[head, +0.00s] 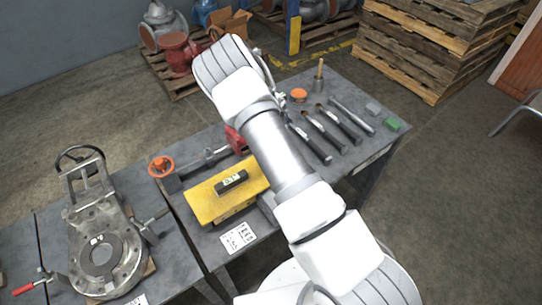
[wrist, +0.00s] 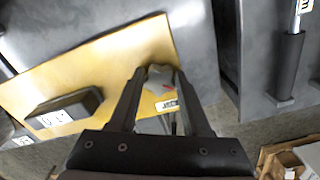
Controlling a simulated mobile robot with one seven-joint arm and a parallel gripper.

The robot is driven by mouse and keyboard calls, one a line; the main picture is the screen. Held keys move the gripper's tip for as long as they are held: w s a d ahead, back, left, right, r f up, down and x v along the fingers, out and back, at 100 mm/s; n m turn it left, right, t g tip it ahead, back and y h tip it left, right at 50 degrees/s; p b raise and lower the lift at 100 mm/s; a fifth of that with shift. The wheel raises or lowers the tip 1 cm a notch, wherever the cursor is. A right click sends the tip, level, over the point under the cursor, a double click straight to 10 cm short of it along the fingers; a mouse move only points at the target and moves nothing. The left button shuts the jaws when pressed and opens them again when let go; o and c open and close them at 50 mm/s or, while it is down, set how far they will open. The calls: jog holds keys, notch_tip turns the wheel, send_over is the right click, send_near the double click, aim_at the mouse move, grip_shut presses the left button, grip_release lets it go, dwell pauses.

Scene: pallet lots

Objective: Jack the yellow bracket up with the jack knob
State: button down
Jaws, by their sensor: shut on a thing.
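The yellow bracket (head: 208,201) is a flat plate on the grey workbench in the head view, with a labelled black block (head: 231,181) on top. My arm covers its right end. In the wrist view the bracket (wrist: 110,62) spans the left and middle, with the black block (wrist: 65,112) at left. The grey lobed jack knob (wrist: 160,78) shows at the bracket's right end, near a small white label. My gripper (wrist: 158,84) is shut on the knob, one dark finger on each side. In the head view my arm hides the gripper and knob.
An orange handwheel (head: 161,166) stands left of the bracket. A metal valve (head: 100,253) with a red-handled lever fills the left bench. Several black-handled tools (head: 325,135), an orange disc (head: 299,95) and a green block (head: 392,125) lie on the right. Pallets stand behind.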

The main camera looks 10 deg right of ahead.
jog(key=shift+s+f, duration=0.1)
jog(key=shift+f, duration=0.05)
dwell(0.3)
jog(key=shift+c, duration=1.8)
grip_release()
notch_tip(320, 180, up, 18)
jog(key=p, duration=0.1)
jog(key=shift+d+f+p, duration=0.15)
jog(key=shift+f+p, duration=0.05)
jog(key=shift+p, duration=0.1)
